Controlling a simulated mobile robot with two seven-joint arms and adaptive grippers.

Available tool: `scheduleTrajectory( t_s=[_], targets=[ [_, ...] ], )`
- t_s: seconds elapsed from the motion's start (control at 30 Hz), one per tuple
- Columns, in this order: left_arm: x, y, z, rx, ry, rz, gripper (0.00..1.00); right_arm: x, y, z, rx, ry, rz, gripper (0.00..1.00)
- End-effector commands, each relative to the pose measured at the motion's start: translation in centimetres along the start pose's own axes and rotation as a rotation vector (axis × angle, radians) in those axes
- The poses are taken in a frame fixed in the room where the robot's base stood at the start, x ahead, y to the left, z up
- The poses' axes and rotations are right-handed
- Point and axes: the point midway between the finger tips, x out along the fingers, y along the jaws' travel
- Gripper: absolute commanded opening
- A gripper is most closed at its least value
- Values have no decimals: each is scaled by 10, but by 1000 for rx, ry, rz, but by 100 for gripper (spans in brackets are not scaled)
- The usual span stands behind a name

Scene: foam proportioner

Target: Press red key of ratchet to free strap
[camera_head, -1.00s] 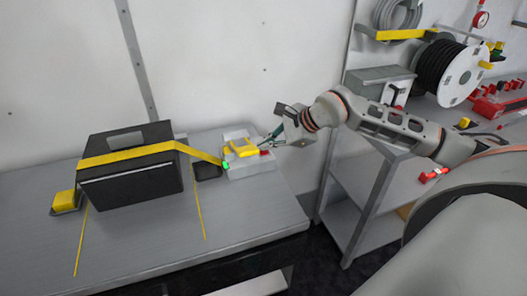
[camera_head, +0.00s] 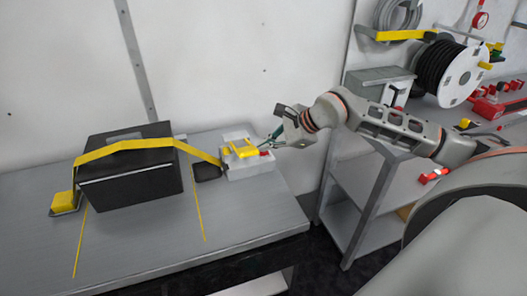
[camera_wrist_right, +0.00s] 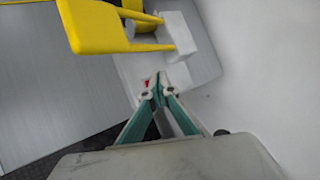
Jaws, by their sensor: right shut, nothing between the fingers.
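The ratchet (camera_head: 247,165) is a pale grey block with a yellow handle (camera_head: 243,149) on top, at the right end of the workbench. Its red key (camera_head: 265,153) is a small red spot on the right side, and it shows partly in the right wrist view (camera_wrist_right: 147,83). My left gripper is out of view.
The black box (camera_head: 130,185) stands on the grey workbench (camera_head: 150,245). A shelf unit with a cable reel (camera_head: 462,80) stands at the right.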

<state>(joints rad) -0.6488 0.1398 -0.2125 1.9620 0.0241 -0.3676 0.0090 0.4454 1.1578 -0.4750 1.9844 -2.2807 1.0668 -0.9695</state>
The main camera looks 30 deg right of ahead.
Motion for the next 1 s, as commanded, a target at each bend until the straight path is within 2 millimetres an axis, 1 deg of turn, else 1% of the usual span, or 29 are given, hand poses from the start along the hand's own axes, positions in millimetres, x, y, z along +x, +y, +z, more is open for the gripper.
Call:
scheduleTrajectory(
  t_s=[0.2,0.53,0.67,1.0],
  targets=[
    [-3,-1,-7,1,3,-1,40,-9,-6,6,0,0,0,0],
    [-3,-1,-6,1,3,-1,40,-9,-6,6,0,0,0,0],
    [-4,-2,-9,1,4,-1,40,-12,-9,9,-1,0,-1,0],
    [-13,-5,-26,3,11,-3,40,-33,-24,24,-2,-1,-2,0]
  ],
)
